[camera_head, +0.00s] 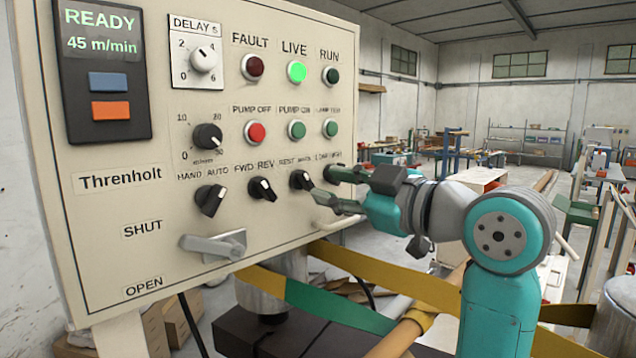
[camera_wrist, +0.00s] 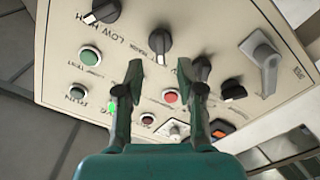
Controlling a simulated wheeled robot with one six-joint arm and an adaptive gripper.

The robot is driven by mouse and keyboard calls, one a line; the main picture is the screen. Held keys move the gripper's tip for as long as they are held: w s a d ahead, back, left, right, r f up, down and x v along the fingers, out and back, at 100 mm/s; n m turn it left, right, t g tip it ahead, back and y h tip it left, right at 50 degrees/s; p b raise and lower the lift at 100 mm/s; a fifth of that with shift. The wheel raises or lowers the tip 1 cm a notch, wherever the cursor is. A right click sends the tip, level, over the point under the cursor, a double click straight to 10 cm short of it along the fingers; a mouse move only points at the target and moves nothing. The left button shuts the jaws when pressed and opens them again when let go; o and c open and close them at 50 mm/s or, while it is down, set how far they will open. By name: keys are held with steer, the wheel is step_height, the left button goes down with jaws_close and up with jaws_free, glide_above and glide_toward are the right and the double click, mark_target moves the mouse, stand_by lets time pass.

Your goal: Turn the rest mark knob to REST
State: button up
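The rest mark knob (camera_head: 299,180) is a black knob under the "REST MARK" label on the cream panel. In the wrist view the knob (camera_wrist: 157,42) lies just beyond my fingertips and between them in the picture. I cannot tell whether a finger touches the knob.
The forward/reverse knob (camera_head: 262,189) is beside it on the left. The low/high knob (camera_wrist: 103,12) is on its other side, partly hidden by a finger in the head view. Push buttons (camera_head: 297,130) are above, a grey lever (camera_head: 215,245) below. Yellow-green bands (camera_head: 390,280) run beneath the panel.

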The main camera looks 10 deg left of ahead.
steer(key=v, duration=0.7)
steer(key=shift+s, duration=0.1)
